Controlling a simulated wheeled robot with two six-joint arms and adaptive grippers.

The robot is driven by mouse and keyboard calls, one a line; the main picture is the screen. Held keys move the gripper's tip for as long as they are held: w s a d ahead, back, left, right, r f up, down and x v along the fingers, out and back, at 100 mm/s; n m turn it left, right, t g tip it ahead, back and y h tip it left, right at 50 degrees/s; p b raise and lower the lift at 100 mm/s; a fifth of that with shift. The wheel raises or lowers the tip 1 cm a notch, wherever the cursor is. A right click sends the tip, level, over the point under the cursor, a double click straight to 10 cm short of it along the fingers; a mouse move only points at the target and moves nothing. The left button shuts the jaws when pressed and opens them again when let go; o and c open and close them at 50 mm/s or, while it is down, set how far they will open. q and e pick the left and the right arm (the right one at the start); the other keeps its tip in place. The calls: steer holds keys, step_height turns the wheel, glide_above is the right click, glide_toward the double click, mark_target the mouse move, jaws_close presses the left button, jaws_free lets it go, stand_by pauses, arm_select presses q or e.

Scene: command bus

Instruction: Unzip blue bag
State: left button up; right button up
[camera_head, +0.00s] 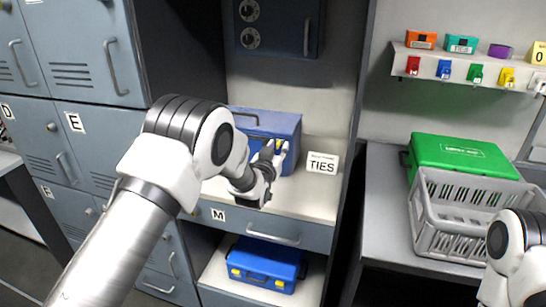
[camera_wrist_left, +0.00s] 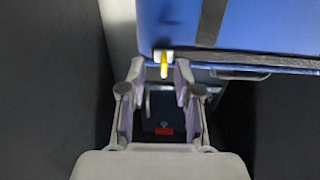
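The blue bag (camera_head: 285,126) stands on the counter in the open bay, partly hidden behind my left arm. In the left wrist view, its blue body (camera_wrist_left: 250,25) fills the upper right, with a dark strap and a zip line along its lower edge. A yellow pull tab (camera_wrist_left: 164,70) on a white piece hangs at the bag's left corner in that view. My left gripper (camera_head: 273,150) is at the bag's front. Its fingers (camera_wrist_left: 157,80) are apart, with the tab between or just beyond their tips; contact is unclear.
A "TIES" sign (camera_head: 322,163) stands right of the bag. A blue case (camera_head: 264,262) with yellow latches lies on the shelf below. Grey lockers (camera_head: 85,60) stand left. A grey crate (camera_head: 436,225) and green case (camera_head: 460,155) occupy the right table.

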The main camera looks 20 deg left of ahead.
arm_select(q)
steer(key=s, duration=1.1)
